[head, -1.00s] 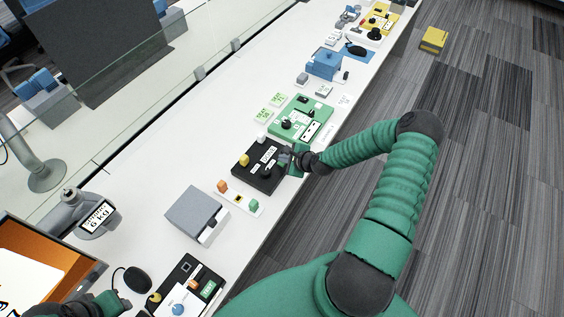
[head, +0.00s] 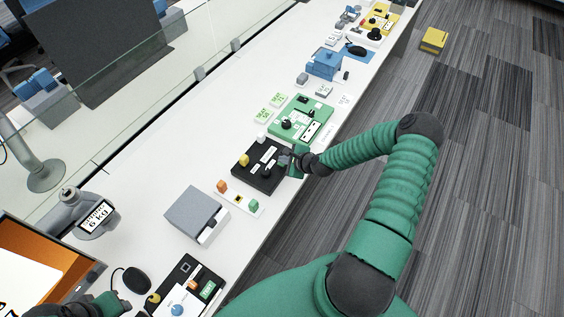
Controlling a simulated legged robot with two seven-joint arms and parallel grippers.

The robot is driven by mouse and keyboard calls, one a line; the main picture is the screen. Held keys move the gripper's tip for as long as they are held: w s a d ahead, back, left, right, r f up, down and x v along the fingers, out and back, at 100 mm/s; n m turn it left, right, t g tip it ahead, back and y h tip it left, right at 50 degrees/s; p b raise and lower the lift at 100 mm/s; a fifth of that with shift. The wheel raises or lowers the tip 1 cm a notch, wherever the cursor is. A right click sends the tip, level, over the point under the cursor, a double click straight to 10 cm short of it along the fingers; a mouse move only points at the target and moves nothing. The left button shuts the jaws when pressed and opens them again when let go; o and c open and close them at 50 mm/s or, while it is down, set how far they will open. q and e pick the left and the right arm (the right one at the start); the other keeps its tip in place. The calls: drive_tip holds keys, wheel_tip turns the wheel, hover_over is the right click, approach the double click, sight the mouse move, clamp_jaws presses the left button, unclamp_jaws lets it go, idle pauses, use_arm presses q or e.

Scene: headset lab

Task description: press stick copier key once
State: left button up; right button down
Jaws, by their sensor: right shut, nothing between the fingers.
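A black panel (head: 246,178) lies on the white bench near the middle, with a yellow knob (head: 244,160), white label strips and small dark parts. I cannot read the labels, so I cannot tell for sure whether it is the stick copier or which part is its key. My right gripper (head: 286,159) is shut and empty at the panel's right edge, low over it. Whether it touches anything there is too small to tell. My left arm shows only at the bottom left corner (head: 103,304), and its fingers are not clear.
A green panel (head: 318,115) lies just beyond the black one. A white strip with colored blocks (head: 229,197) and a grey box (head: 190,213) are nearer. A scale (head: 97,216), a black mouse (head: 136,281) and another black panel (head: 166,286) lie at the lower left.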

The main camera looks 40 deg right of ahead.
drive_tip(key=shift+r+p, duration=0.65)
drive_tip(key=shift+r, duration=0.15)
wheel_tip(320, 180, up, 5)
drive_tip(key=p, duration=0.4)
drive_tip(key=shift+r, duration=0.1)
idle(0.4)
